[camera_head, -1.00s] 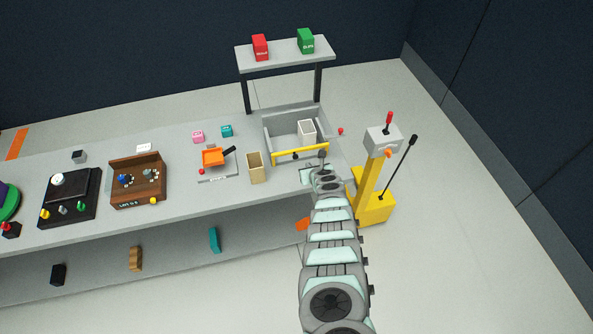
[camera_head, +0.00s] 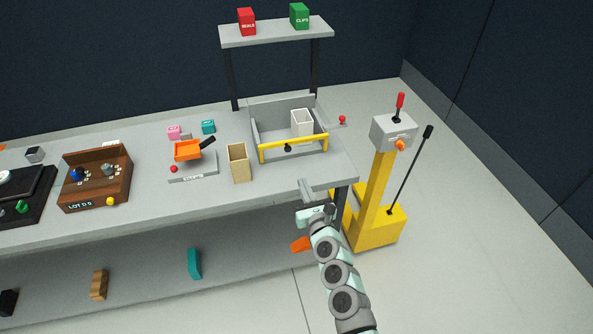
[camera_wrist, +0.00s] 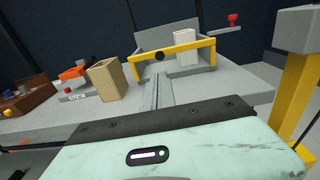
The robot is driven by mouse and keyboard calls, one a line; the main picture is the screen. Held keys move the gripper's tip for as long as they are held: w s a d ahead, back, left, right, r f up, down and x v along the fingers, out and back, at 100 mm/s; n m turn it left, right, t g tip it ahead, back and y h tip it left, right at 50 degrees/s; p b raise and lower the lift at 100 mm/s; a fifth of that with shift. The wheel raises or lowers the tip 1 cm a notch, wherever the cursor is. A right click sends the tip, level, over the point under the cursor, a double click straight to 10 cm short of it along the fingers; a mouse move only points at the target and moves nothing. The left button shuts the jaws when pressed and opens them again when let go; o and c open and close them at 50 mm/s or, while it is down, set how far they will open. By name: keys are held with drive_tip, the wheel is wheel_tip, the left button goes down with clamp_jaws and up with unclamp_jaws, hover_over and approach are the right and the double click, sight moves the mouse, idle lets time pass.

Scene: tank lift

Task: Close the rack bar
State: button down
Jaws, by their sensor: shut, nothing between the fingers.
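The yellow rack bar (camera_head: 293,149) spans the front of a grey open-topped rack (camera_head: 258,140) at the right end of the bench. It has a dark round knob (camera_head: 288,148) near its middle. In the wrist view the bar (camera_wrist: 190,47) runs across the front of the rack, with its knob (camera_wrist: 159,56) facing me. My gripper (camera_head: 306,186) is shut and empty at the bench's front edge, in front of and below the bar, and apart from it. In the wrist view my fingers (camera_wrist: 157,92) point toward the knob.
A white container (camera_head: 302,123) stands inside the rack. A tan open box (camera_head: 239,163) is left of it, and an orange tray device (camera_head: 188,150) farther left. A red knob (camera_head: 342,120) sits at the rack's right. A yellow pedestal (camera_head: 375,195) with levers stands right of the bench.

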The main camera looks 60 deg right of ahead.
sight(288, 151)
drive_tip(key=b+x, duration=0.9)
drive_tip(key=x, duration=0.4)
drive_tip(key=shift+d+f, duration=0.1)
drive_tip(key=shift+d, duration=0.1)
drive_tip(key=shift+w+d+r+b, duration=0.2)
drive_tip(key=shift+w+d+b, duration=0.1)
drive_tip(key=shift+b, duration=0.1)
drive_tip(key=shift+a, duration=0.1)
drive_tip(key=shift+w+d+r+g+p, duration=0.15)
drive_tip(key=shift+d+r+g+p, duration=0.15)
drive_tip(key=shift+p, duration=0.75)
drive_tip(key=shift+a+f+y+p, duration=0.1)
drive_tip(key=shift+f+y+p, duration=0.15)
drive_tip(key=shift+p, duration=0.55)
drive_tip(key=shift+w+a+f, duration=0.1)
drive_tip(key=shift+f, duration=0.2)
